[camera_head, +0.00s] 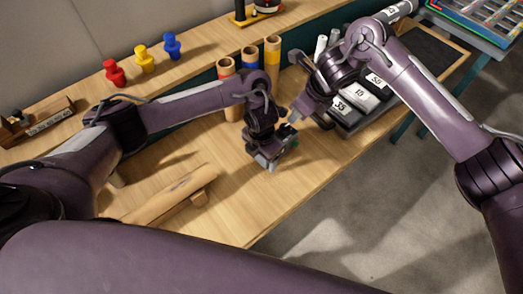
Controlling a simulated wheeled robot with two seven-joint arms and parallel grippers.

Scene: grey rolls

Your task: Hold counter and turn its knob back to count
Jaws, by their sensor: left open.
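My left gripper (276,158) comes in from the left and points down over the wooden bench, open. A small dark and grey object (287,132) shows at its fingers; I cannot tell whether it is the counter or part of the gripper, and no knob can be made out. My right gripper (297,112) comes in from the upper right, just above and right of the left one. Its fingers are small and partly hidden, so I cannot tell if they are open or shut.
Tubes with coloured bands (272,60) stand behind the grippers. Grey numbered blocks (360,92) sit in a dark tray at right. A wooden piece (170,195) lies front left. Red, yellow and blue pegs (145,60) stand on the back shelf.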

